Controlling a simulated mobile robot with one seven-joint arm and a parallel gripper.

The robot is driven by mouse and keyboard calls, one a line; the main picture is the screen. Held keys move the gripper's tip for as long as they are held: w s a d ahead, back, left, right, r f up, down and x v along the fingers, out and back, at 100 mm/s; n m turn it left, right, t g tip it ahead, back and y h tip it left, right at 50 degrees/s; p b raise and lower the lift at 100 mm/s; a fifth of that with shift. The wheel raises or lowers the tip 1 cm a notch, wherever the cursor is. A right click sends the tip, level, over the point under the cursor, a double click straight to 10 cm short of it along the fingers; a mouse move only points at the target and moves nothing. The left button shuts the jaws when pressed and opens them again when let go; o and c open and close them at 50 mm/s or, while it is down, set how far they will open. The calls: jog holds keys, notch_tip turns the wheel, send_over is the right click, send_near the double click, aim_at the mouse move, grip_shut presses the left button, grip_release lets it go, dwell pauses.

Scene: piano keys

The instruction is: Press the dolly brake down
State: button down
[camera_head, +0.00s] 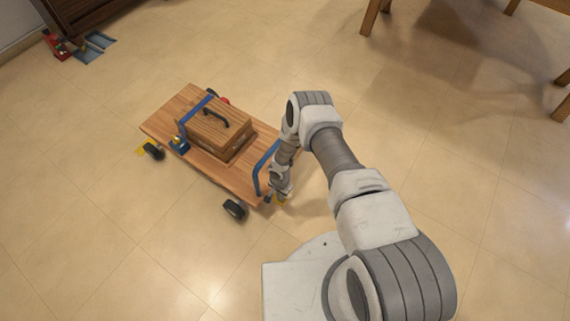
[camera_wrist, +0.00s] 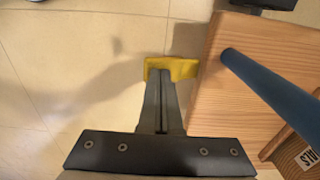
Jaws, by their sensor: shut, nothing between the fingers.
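The wooden dolly (camera_head: 165,127) stands on the floor with black wheels and blue bars. A yellow brake pedal (camera_head: 282,201) sticks out at its near right end. The pedal also shows in the wrist view (camera_wrist: 183,67), just left of the dolly's wooden edge (camera_wrist: 215,105). My gripper (camera_head: 272,197) is at this end of the dolly. In the wrist view my gripper (camera_wrist: 160,73) is shut and empty, with its fingertips overlapping the left half of the pedal. I cannot tell whether they touch it.
A brown case (camera_head: 218,133) with a dark handle sits on the dolly. A blue bar (camera_wrist: 270,85) rises close to the right of my gripper. The surrounding tiled floor (camera_head: 100,235) is mostly clear.

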jog(key=shift+f, duration=1.15)
notch_tip(320, 180, up, 9)
jog(key=p, duration=0.7)
